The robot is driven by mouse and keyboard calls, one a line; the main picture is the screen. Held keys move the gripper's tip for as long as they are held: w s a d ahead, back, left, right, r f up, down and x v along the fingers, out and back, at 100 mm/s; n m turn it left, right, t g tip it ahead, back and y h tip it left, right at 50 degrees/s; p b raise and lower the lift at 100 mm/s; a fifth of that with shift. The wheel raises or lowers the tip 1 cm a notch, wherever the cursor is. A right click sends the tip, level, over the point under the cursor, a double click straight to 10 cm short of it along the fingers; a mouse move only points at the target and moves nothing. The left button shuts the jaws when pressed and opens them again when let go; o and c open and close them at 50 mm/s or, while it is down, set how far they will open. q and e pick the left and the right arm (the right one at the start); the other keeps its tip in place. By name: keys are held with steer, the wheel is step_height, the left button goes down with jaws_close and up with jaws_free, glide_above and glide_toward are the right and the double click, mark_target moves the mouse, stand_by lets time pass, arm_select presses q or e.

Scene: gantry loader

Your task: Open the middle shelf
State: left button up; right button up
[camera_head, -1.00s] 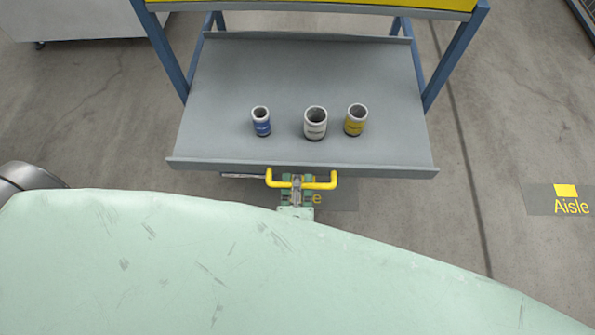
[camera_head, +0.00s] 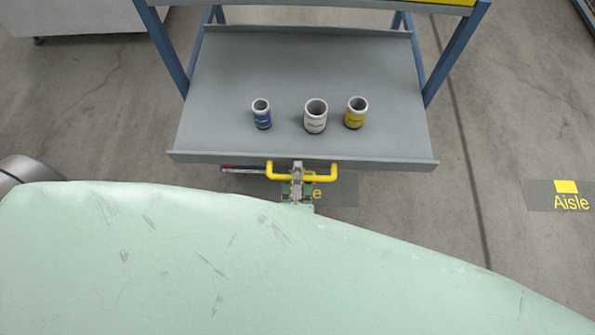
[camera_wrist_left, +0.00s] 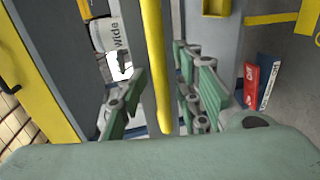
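The grey shelf (camera_head: 230,140) with a yellow bar handle (camera_head: 325,177) on its front edge reaches out forward of the blue posts. The handle also shows in the left wrist view (camera_wrist_left: 156,60). My left gripper (camera_head: 297,172) is at the middle of the handle, its arm hiding the floor below. In the left wrist view its green fingers (camera_wrist_left: 158,85) stand on either side of the yellow bar, with a gap on both sides. It looks open around the bar, not clamped. My right gripper is not in view.
A red and blue box (camera_wrist_left: 255,80) lies below. Floor at the right is clear, with an Aisle mark (camera_head: 566,187).

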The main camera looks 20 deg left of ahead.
arm_select(q)
steer(key=v, duration=0.6)
steer(key=shift+s+d, duration=0.15)
steer(key=shift+s, duration=0.25)
steer(key=shift+r, duration=0.1)
